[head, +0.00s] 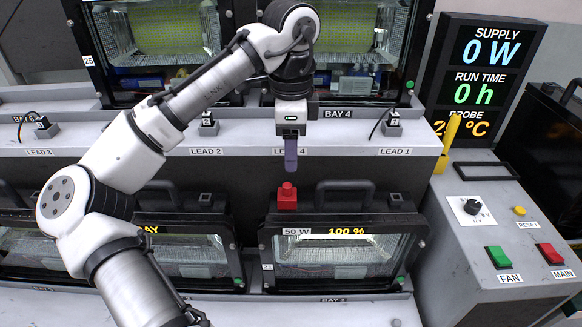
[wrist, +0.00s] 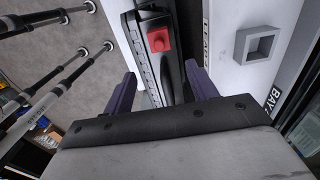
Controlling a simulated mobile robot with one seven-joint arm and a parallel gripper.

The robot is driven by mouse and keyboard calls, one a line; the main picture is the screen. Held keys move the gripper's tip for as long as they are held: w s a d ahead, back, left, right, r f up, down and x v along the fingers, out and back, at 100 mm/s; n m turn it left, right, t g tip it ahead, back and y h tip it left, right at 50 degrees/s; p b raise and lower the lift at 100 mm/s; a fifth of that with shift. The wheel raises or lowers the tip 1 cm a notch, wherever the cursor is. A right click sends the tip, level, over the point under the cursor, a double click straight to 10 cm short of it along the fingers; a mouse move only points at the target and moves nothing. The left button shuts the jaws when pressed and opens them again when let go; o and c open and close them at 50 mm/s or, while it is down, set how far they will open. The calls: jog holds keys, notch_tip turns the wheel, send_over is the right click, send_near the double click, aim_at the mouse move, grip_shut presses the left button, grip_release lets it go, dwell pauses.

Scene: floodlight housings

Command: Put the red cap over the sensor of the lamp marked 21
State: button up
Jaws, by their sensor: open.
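The lamp marked 21 (head: 340,262) stands in the front row, its display reading 50 W and 100 %. The red cap (head: 287,196), square with a small knob, sits upright on the left end of the lamp's top. It also shows in the wrist view (wrist: 160,40). No sensor shows on this lamp; whatever is under the cap is hidden. My gripper (head: 291,166) hangs just above the cap, pointing down. In the wrist view my two purple fingers (wrist: 160,88) are spread and empty, with the cap ahead of the gap, touching neither finger.
The lamp's black carrying handle (head: 345,186) rises right of the cap. A ledge behind has lead plugs (head: 393,124) and an empty square grey holder (wrist: 260,45). Another lamp (head: 190,255) stands left. A control box (head: 500,230) with green and red switches stands right.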

jog(key=shift+r, duration=1.35)
